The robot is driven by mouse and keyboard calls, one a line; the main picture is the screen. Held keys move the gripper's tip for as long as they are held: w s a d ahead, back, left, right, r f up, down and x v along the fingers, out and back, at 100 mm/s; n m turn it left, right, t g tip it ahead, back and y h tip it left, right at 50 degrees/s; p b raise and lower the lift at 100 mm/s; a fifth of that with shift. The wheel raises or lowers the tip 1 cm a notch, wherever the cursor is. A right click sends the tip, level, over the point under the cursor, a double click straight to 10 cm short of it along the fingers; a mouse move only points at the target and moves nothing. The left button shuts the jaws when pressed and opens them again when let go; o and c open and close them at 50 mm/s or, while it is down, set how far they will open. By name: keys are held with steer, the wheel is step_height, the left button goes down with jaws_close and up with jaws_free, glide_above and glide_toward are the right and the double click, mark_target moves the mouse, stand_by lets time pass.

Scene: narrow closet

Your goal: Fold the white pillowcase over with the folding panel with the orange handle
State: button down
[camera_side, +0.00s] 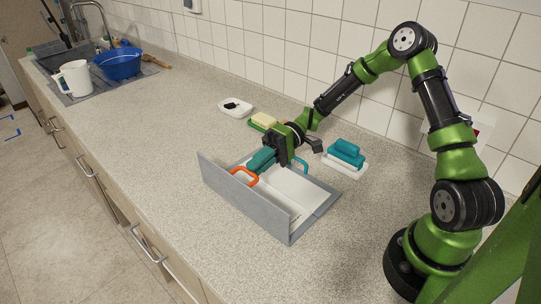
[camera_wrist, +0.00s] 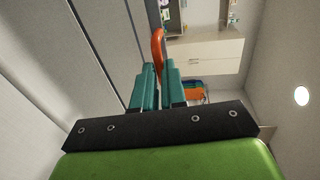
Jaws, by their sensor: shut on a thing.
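The white pillowcase (camera_side: 292,186) lies on the grey folding board, partly hidden behind the raised panel and under my gripper. The folding panel (camera_side: 245,205) stands steeply up from the board along its front-left side. Its orange handle (camera_side: 245,172) is at the panel's upper edge. My gripper (camera_side: 258,164), with teal fingers, is shut on the orange handle from the far side. In the wrist view the orange handle (camera_wrist: 157,42) shows at the ends of the two teal fingers. A blue handle (camera_side: 300,163) shows on the board's far side.
A teal block-shaped thing (camera_side: 346,153) on a white base stands right of the board. A yellow sponge (camera_side: 264,119) and a small white dish (camera_side: 235,107) are behind. A white jug (camera_side: 75,78) and blue bowl (camera_side: 119,63) stand far left. The counter between is clear.

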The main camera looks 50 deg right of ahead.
steer(key=d+f+y, duration=0.1)
steer(key=d+f, duration=0.1)
steer(key=f, duration=0.1)
steer(key=shift+s+y, duration=0.1)
steer(key=shift+y, duration=0.3)
steer(key=shift+s+d+f, duration=0.1)
steer(key=shift+d+f, duration=0.35)
steer(key=shift+f, duration=0.1)
steer(key=c, duration=1.2)
jaws_free()
steer(key=shift+d, duration=0.1)
steer(key=shift+r, duration=0.45)
steer(key=s+r, duration=0.1)
steer(key=s, duration=0.4)
steer(key=s+d+r, duration=0.1)
steer(key=s+r, duration=0.1)
steer(key=s, duration=0.3)
steer(key=s+d+r, duration=0.1)
steer(key=s, duration=0.4)
steer(key=shift+s+r, duration=0.25)
steer(key=shift+s, duration=0.05)
